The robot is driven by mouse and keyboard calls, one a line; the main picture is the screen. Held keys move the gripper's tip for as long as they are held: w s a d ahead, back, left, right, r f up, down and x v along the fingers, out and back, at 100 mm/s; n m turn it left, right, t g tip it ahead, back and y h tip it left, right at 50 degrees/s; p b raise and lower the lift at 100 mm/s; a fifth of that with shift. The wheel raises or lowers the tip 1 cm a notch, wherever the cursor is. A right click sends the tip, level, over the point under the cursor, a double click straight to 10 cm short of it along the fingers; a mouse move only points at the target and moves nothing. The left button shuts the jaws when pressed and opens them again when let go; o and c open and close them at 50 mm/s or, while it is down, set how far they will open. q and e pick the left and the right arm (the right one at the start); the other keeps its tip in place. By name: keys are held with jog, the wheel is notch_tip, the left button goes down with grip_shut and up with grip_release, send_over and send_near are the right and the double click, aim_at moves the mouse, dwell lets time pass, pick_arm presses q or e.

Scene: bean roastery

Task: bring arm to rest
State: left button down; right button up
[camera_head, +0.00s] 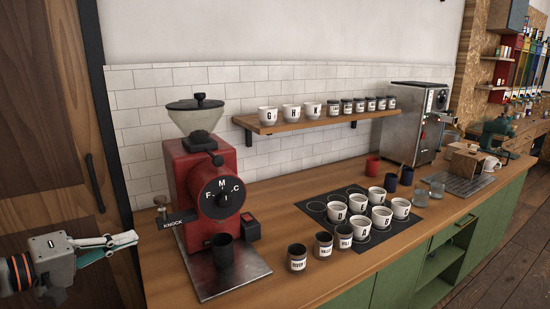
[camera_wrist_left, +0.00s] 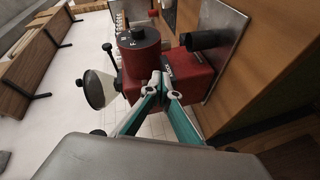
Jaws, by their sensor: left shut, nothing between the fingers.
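My left gripper (camera_head: 132,240) shows at the lower left of the head view, beside the counter's left end and left of the red grinder (camera_head: 206,185). Its fingers are shut with nothing between them. In the left wrist view my left gripper's fingers (camera_wrist_left: 161,80) come together, and the grinder (camera_wrist_left: 150,60) shows beyond them, apart as far as I can tell. My right gripper is not in either view.
The wooden counter (camera_head: 285,215) holds several white lettered cups on a dark mat (camera_head: 378,236) and several labelled dark jars at the front. A wall shelf (camera_head: 290,122) carries cups and jars. A steel espresso machine (camera_head: 408,125) stands farther right. A wooden door (camera_head: 45,130) is at left.

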pick_arm(q)
jog(key=s+d+f+m+g+y, duration=0.1)
jog(key=s+f+m+y, duration=0.3)
jog(key=f, duration=0.8)
jog(key=s+d+f+m+g+y, duration=0.1)
jog(key=s+f+m+g+y, duration=0.25)
jog(key=f, duration=0.75)
jog(key=s+a+f+m+y, duration=0.3)
jog(key=s, duration=0.5)
jog(key=s+a+f+m+y, duration=0.2)
jog(key=s+m+y, duration=0.15)
jog(key=s, duration=0.45)
jog(key=d+f+n+t+h, duration=0.2)
jog(key=d+f+h, duration=0.4)
jog(key=d+f, duration=0.8)
notch_tip(320, 180, down, 2)
jog(key=shift+w+f+n+h, duration=0.25)
jog(key=shift+w+n+h, duration=0.15)
jog(key=shift+w+n, duration=0.1)
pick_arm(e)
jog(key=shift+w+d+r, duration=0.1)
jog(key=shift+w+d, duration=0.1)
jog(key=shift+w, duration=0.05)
